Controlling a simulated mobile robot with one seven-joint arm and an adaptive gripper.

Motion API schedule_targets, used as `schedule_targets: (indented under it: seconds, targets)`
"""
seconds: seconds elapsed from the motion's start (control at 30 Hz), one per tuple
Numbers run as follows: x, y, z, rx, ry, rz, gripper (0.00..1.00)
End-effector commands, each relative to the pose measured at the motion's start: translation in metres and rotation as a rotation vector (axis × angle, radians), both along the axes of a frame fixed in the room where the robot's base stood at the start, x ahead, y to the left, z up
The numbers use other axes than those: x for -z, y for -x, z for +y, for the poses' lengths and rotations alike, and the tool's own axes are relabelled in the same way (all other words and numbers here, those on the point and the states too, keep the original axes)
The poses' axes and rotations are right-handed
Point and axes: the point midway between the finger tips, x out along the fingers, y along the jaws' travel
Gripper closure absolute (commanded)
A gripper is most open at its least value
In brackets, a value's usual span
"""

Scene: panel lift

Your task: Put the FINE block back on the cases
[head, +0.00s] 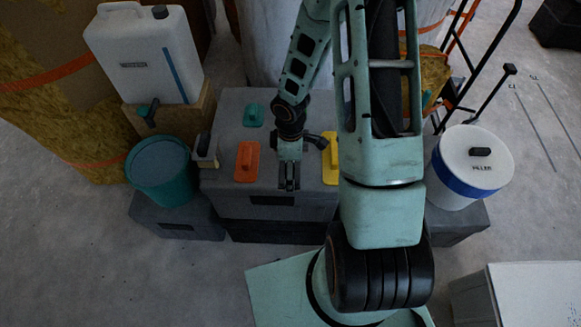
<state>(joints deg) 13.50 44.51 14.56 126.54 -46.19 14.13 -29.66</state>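The grey cases (225,125) stand in the middle of the head view. On top lie a teal block (253,115), an orange block (247,162) and a yellow block (331,165), each with a raised handle-like part. No FINE lettering is readable on any of them, so I cannot tell which is the FINE block. My gripper (289,184) points down over the front part of the case top, between the orange and yellow blocks. Its fingertips are small and dark, and whether they are open, shut or holding something is unclear. My arm hides part of the case top's right side.
A white canister (140,60) with a tap and a teal bucket (160,165) stand at the left. A small pale object (205,152) sits at the cases' left edge. A white FILLER bucket (472,165) stands at the right. The floor at front left is clear.

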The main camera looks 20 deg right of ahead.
Motion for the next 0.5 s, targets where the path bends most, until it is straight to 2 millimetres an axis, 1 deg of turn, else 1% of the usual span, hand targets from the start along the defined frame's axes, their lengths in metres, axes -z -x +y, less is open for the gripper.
schedule_targets:
  seconds: [0.17,0.23,0.37,0.5]
  targets:
    - [-0.004,0.0,0.0,0.0,0.0,0.0,0.03]
    - [-0.013,-0.001,0.0,0.002,0.001,-0.002,0.03]
    - [-0.04,-0.001,-0.001,0.003,0.0,-0.003,0.03]
    - [-0.072,-0.001,-0.001,0.003,0.001,-0.005,0.03]
